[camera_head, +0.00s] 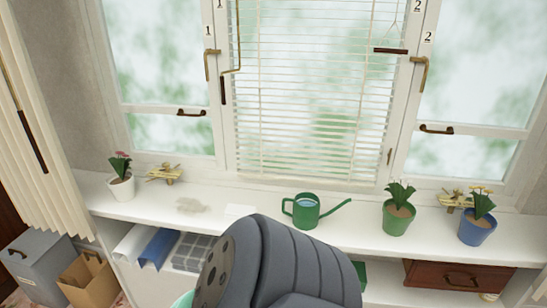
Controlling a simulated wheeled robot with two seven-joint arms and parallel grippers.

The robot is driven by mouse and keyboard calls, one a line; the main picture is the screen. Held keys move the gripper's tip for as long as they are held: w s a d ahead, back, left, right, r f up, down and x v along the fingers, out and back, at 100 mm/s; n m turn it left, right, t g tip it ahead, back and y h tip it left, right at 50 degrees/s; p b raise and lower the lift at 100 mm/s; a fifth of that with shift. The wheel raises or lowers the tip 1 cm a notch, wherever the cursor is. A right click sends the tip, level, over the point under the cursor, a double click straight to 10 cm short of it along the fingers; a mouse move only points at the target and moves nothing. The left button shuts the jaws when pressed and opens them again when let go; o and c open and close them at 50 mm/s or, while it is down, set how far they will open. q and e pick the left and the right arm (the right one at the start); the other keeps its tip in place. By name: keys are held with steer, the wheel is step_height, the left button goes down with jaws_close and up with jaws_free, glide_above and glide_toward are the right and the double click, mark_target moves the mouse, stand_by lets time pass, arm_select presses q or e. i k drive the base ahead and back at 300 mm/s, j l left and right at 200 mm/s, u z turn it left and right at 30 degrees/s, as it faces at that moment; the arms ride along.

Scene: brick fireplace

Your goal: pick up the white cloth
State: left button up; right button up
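A white cloth (134,243) hangs over the front edge of the shelf below the window ledge, at the left. A blue cloth (159,248) hangs right beside it, then a grey checked cloth (194,252). A dark grey link of my own arm rises from the bottom middle of the view and covers part of the shelf to the right of the checked cloth. Neither of my grippers shows in this view.
The white window ledge (345,229) holds a green watering can (306,210), a white pot (122,187), a green pot (397,219) and a blue pot (475,230). A grey box (42,268) and a cardboard box (90,284) stand at lower left. A brown drawer (456,276) is at lower right.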

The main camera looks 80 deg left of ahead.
mark_target(235, 211)
steer(key=u, duration=3)
